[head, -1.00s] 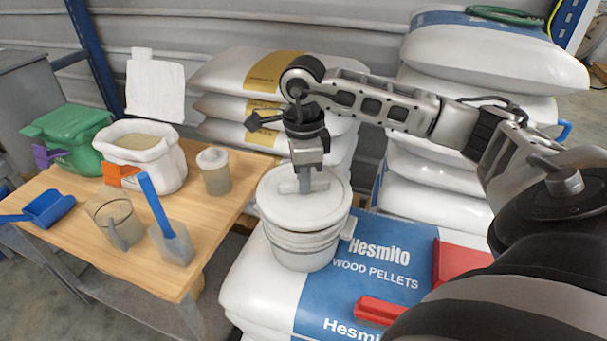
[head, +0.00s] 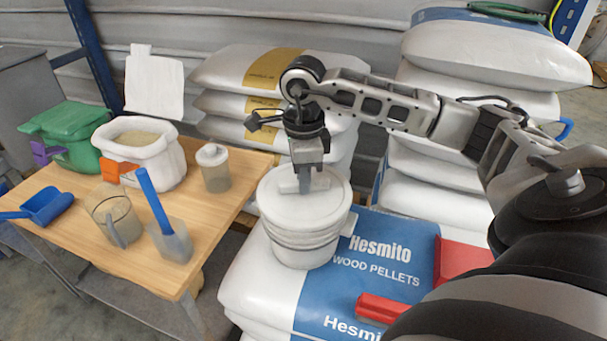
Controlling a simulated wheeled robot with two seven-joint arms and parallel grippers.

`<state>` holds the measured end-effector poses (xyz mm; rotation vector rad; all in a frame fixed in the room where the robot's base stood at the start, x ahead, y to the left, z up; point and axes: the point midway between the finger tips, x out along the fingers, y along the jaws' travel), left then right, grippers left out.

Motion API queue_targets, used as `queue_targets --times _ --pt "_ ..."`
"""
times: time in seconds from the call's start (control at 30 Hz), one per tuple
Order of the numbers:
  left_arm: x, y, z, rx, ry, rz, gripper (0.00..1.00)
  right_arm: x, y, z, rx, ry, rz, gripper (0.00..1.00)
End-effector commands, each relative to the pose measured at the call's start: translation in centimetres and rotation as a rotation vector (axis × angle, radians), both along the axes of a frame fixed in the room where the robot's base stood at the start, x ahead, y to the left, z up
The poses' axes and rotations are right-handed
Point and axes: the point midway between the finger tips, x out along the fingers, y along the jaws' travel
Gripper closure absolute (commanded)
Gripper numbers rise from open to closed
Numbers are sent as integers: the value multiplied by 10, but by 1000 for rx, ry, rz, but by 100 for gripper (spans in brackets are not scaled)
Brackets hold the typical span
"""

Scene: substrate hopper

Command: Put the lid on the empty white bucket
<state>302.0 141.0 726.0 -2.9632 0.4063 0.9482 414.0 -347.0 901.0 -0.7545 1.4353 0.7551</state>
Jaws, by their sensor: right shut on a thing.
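The white bucket (head: 304,246) stands upright on the wood pellet bag at the centre. The round white lid (head: 331,196) lies level over the bucket's top and covers its mouth, so the inside is hidden. I cannot tell whether the lid's edge is fully seated all round. My right gripper (head: 305,186) points down from above and is shut on the lid's raised handle. My left gripper is not in view.
The wood pellet bag (head: 262,284) carries the bucket, with a red scoop (head: 380,309) to its right. Stacked white bags (head: 480,55) rise at the right.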

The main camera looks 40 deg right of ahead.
Motion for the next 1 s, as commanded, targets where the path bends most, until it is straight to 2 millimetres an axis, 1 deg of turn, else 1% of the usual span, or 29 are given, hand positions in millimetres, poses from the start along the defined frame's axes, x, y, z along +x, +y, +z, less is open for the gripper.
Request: queue_targets --times 0.33,0.37,0.4,0.43,0.87,1.0 --pt "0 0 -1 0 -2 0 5 0 0 0 -1 -1 0 100" --pt "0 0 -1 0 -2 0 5 0 0 0 -1 -1 0 78" --pt "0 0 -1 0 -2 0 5 0 0 0 -1 -1 0 67" --pt "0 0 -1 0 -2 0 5 0 0 0 -1 -1 0 61" --pt "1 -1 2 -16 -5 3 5 0 0 0 0 -1 0 61" --pt "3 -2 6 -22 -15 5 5 1 0 30 0 -7 1 61"
